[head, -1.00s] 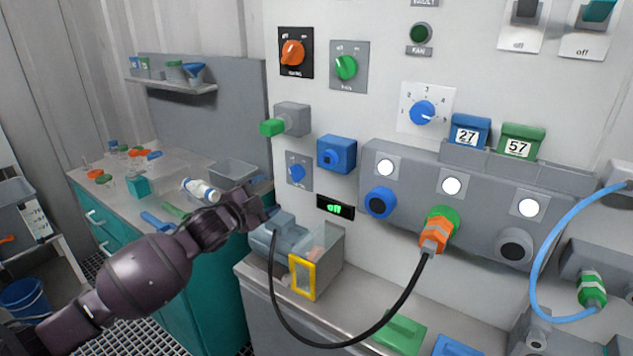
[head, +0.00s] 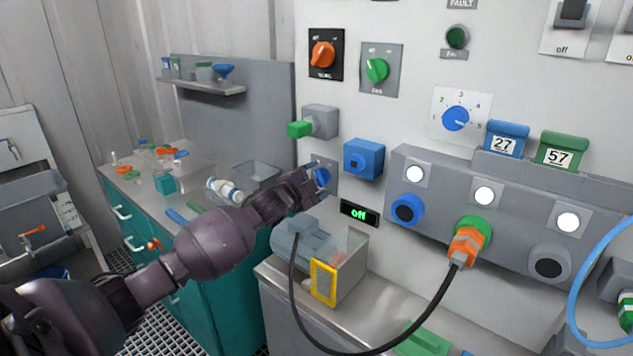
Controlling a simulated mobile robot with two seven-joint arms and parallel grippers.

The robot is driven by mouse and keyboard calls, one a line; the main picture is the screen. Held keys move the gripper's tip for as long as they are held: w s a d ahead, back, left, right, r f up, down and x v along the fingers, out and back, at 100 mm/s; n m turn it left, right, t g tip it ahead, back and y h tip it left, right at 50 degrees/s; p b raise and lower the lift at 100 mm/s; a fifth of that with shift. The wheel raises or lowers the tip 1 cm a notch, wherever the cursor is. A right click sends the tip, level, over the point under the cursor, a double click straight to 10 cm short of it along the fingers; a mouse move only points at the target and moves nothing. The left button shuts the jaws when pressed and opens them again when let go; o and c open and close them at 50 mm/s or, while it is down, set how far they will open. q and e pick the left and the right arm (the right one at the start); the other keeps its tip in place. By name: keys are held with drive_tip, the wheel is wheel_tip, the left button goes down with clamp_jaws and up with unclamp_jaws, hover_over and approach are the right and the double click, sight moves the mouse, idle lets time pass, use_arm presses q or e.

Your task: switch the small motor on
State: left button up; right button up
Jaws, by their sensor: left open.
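The small motor (head: 301,238) is a grey-blue unit with a clear guard and a yellow frame (head: 323,283), standing on the metal bench against the panel. Just above it on the panel is a small blue rotary knob (head: 322,177) on a grey plate, partly hidden by my gripper. Beside it a black display (head: 359,213) reads "off" in green. My left gripper (head: 318,184) is open, with its fingertips at the blue knob; I cannot tell whether they touch it. My right gripper is not in view.
A black cable runs from the motor to an orange plug (head: 466,246) in a green socket. A green-tipped grey block (head: 318,122) and a blue box (head: 364,159) stick out of the panel near my gripper. A teal cabinet (head: 215,285) stands at left.

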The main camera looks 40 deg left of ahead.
use_arm(q)
drive_tip(key=shift+w, duration=0.15)
drive_tip(key=c, duration=0.9)
